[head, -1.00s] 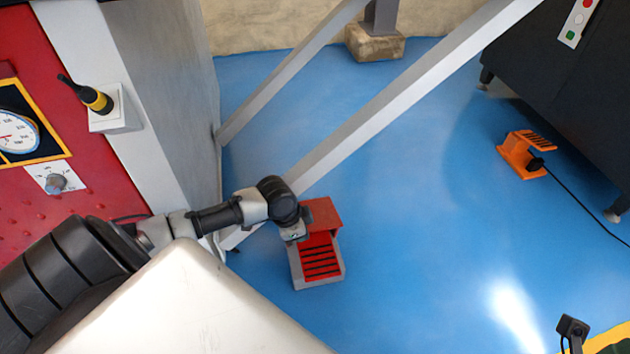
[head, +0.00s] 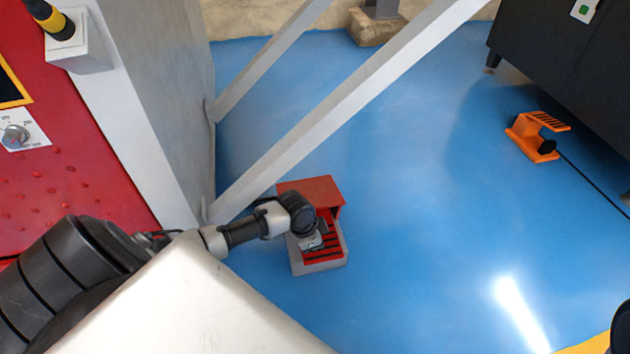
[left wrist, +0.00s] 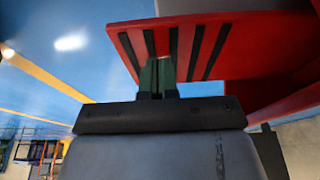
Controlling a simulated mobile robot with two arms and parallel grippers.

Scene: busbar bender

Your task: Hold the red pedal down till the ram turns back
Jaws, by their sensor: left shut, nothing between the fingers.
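The red pedal (head: 325,247) with black ribs sits in a grey base under a red hood on the blue floor, left of centre in the head view. In the left wrist view the ribbed red pedal (left wrist: 190,48) fills the upper right. My left gripper (head: 317,243) is shut and empty, over the pedal. Its fingertips (left wrist: 157,62) lie against or just short of the ribbed face; I cannot tell whether they press it down. My right gripper is not in view. The ram is not in view.
A red and grey machine cabinet (head: 80,150) stands at the left, with slanting grey struts (head: 350,105) beside the pedal. An orange pedal (head: 535,137) with a black cable lies by a dark cabinet (head: 565,60) at the right. The floor between is clear.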

